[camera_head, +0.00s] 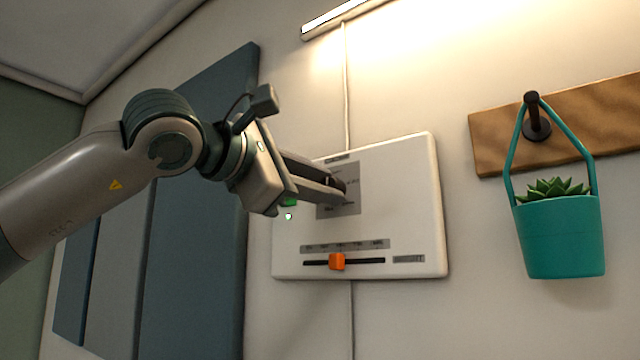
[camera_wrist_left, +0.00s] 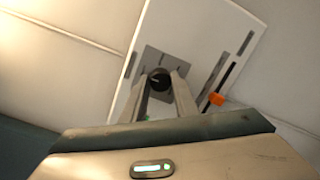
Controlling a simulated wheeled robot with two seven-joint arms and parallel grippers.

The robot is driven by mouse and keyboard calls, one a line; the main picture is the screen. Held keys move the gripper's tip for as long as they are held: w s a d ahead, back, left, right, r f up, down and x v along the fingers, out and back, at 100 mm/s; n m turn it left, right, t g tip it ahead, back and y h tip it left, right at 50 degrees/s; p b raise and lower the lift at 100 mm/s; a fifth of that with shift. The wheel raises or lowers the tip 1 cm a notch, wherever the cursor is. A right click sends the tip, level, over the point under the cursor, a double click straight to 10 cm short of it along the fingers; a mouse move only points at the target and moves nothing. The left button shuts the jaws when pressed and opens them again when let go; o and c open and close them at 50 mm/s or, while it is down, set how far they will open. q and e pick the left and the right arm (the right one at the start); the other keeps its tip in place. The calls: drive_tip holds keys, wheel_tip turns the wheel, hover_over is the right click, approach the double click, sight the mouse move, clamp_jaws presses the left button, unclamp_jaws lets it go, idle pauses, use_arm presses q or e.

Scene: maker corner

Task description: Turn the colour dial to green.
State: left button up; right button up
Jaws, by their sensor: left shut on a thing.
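The colour dial is a small dark round knob (camera_wrist_left: 158,79) on a grey square plate of a white wall panel (camera_head: 400,205). In the head view my left gripper (camera_head: 340,190) comes in from the left and its fingers reach the knob, hiding most of it. In the left wrist view the gripper (camera_wrist_left: 164,88) has one finger on each side of the knob, shut on it. A light mark shows on the knob's face. The labels around the dial are too small to read. My right gripper is in neither view.
An orange slider (camera_head: 337,262) sits in a slot low on the panel. A small green light (camera_head: 288,216) glows at its left. A teal pot (camera_head: 560,238) with a succulent hangs from a peg on a wooden board (camera_head: 610,115) at the right. A lit lamp bar (camera_head: 340,17) is above.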

use_arm(q)
drive_tip(key=m+y+p, duration=0.1)
drive_tip(key=m+p, duration=0.1)
drive_tip(key=m, duration=0.6)
drive_tip(key=m+p, duration=0.2)
drive_tip(key=m, duration=0.7)
drive_tip(key=m+t+y+p, duration=0.1)
drive_tip(key=m+p, duration=0.1)
drive_tip(key=m, duration=0.6)
drive_tip(key=shift+d+f+m+y, duration=0.15)
drive_tip(key=shift+f+m+y, duration=0.15)
drive_tip(key=shift+f+m, duration=0.1)
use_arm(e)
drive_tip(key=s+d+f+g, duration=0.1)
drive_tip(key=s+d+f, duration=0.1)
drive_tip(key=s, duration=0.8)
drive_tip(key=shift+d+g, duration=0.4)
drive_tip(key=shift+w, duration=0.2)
